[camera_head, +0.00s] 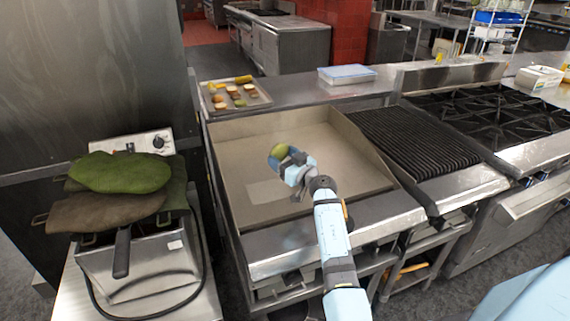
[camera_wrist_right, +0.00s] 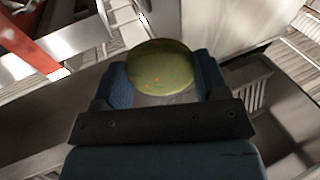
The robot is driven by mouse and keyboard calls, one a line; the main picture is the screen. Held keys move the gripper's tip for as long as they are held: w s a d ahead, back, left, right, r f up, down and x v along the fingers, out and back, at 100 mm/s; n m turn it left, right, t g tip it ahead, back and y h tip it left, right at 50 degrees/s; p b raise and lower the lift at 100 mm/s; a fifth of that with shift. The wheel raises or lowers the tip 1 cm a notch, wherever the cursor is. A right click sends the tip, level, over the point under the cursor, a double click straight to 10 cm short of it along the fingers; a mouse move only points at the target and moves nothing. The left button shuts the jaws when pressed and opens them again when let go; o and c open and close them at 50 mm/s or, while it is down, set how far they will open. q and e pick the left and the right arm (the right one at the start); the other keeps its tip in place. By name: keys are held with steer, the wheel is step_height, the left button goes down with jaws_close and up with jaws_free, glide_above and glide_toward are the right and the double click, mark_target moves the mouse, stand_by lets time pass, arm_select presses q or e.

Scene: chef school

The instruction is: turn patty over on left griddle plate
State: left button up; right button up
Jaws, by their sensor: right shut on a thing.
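My right gripper (camera_head: 283,163) is over the left part of the flat griddle plate (camera_head: 335,150) in the head view. It is shut on a round green patty (camera_head: 278,151). In the right wrist view the green patty (camera_wrist_right: 161,67), with small orange specks, sits between the two blue fingers of my right gripper (camera_wrist_right: 160,80). The patty appears tilted up and held above the plate, though the exact gap is hard to tell. The gripper hides part of the patty in the head view. My left gripper is not in view.
A tray (camera_head: 234,96) with several food pieces stands behind the griddle. A ribbed grill (camera_head: 415,140) and a burner stove (camera_head: 490,110) are to the right. A fryer (camera_head: 140,265) with green and brown cloth-like items (camera_head: 120,172) is at left. Raised side walls bound the griddle.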

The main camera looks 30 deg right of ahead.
steer(key=m+h+b, duration=0.1)
steer(key=h+b, duration=0.1)
steer(key=f+m+t+h+b, duration=0.1)
steer(key=h+b, duration=0.1)
steer(key=m+t+h+b, duration=0.1)
steer(key=b, duration=0.1)
steer(key=shift+w+a+f+h+b, duration=0.15)
steer(key=shift+w+f+h+b, duration=0.15)
steer(key=shift+w+h, duration=0.1)
steer(key=m+h+b, duration=0.1)
steer(key=b, duration=0.2)
steer(key=shift+r+t+h, duration=0.1)
steer(key=shift+t+h, duration=0.2)
steer(key=shift+m, duration=0.3)
steer(key=shift+f+b, duration=0.4)
steer(key=shift+f, duration=0.4)
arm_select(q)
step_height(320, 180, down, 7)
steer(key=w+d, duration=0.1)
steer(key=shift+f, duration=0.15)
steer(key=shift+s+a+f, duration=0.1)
arm_select(e)
steer(key=o, duration=1)
steer(key=shift+o, duration=0.2)
